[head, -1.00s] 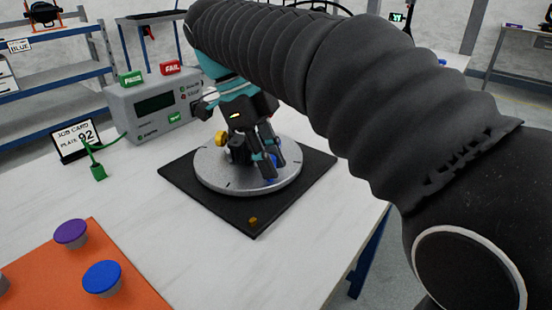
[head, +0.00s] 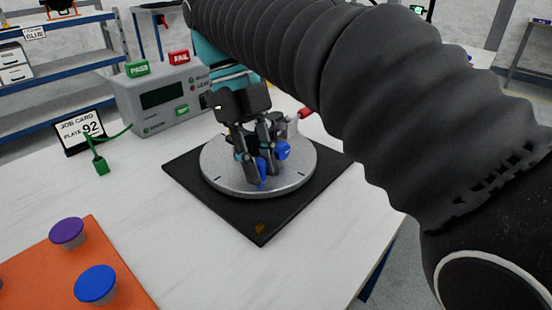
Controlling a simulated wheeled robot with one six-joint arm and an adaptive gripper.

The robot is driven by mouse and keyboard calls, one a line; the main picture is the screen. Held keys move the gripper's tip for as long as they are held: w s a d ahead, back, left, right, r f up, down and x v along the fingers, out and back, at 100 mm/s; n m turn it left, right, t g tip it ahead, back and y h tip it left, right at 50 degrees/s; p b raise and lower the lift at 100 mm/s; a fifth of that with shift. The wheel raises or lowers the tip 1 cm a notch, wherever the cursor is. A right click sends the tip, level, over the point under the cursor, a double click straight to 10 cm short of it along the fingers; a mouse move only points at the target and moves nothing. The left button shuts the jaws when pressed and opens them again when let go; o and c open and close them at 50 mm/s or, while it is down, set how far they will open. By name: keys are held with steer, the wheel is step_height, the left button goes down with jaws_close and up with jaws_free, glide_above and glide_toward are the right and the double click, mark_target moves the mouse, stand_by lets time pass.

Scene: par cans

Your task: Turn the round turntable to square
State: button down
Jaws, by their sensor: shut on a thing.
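The round grey turntable (head: 222,178), with dark marks near its rim, sits on a square black base (head: 247,217) on the white table. My gripper (head: 258,172) points down over the turntable's middle. Its fingers are shut on the turntable's fixture (head: 283,150), of which blue parts show between and beside the fingers. The fingers hide most of the fixture, so the exact grip is unclear. A red-tipped part (head: 305,113) sticks out behind the gripper at the right. A small orange-brown mark (head: 260,229) lies at the base's near corner.
A grey tester box (head: 160,98) with PASS and FAIL blocks stands behind left. A job card (head: 80,131) reading 92 and a green plug (head: 100,166) are left. An orange mat (head: 95,250) holds purple and blue capped cans. White table between is clear.

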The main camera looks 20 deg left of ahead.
steer(key=shift+a+f, duration=0.1)
steer(key=shift+s, duration=0.1)
stand_by(0.4)
steer(key=c, duration=1)
jaws_free()
steer(key=shift+a, duration=0.1)
